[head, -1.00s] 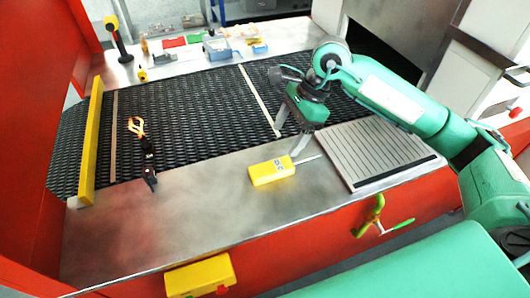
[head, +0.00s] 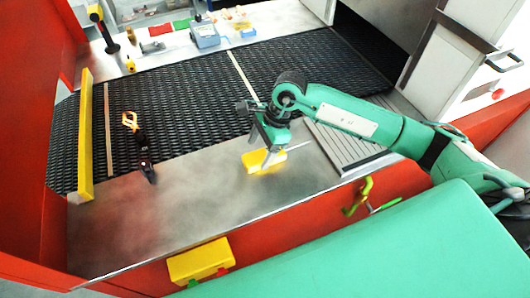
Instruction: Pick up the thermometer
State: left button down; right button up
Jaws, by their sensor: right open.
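The thermometer (head: 252,163) is a yellow box-shaped body with a thin metal probe that points up and to the right. It lies on the bare metal ledge in front of the mesh belt. My right gripper (head: 262,158) is open and points down, low over the yellow body, with its fingers at the body's right part. The fingers hide some of it, and I cannot tell whether they touch it. My left gripper is not in view.
A black tool with orange loop handles (head: 139,140) lies left, across the belt edge. A yellow bar (head: 84,135) stands at the belt's left. A ribbed grey plate (head: 345,145) lies right, partly behind my arm. Blue containers (head: 206,36) stand at the back. The ledge's front left is clear.

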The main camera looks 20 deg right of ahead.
aim_at(256, 157)
jog(key=shift+p+x, duration=0.3)
jog(key=shift+x, duration=0.7)
jog(key=shift+a+f, duration=0.2)
pick_arm(q)
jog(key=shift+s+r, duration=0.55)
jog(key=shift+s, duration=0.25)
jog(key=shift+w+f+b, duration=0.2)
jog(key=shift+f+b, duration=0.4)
jog(key=shift+b, duration=0.05)
pick_arm(e)
jog(key=shift+f, duration=0.25)
jog(key=c, duration=1.1)
jog(key=shift+c, duration=0.2)
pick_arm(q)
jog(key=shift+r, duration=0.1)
